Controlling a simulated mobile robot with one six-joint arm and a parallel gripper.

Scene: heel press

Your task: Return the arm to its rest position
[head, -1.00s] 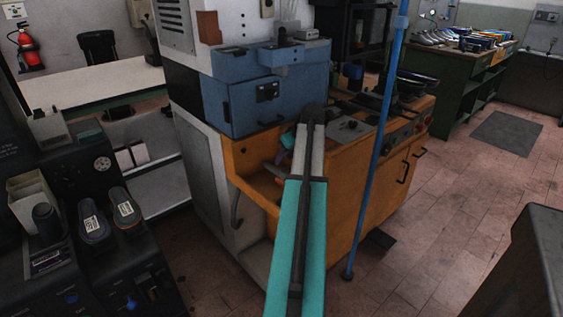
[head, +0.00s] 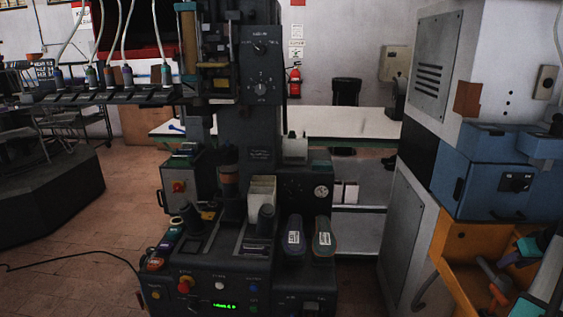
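A dark heel press (head: 262,145) with a control panel stands in the middle, two shoe-like pieces (head: 294,238) on its right side. A blue-and-orange machine (head: 490,180) stands at right, with tools (head: 490,268) in its orange tray. A white table (head: 345,122) is behind.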

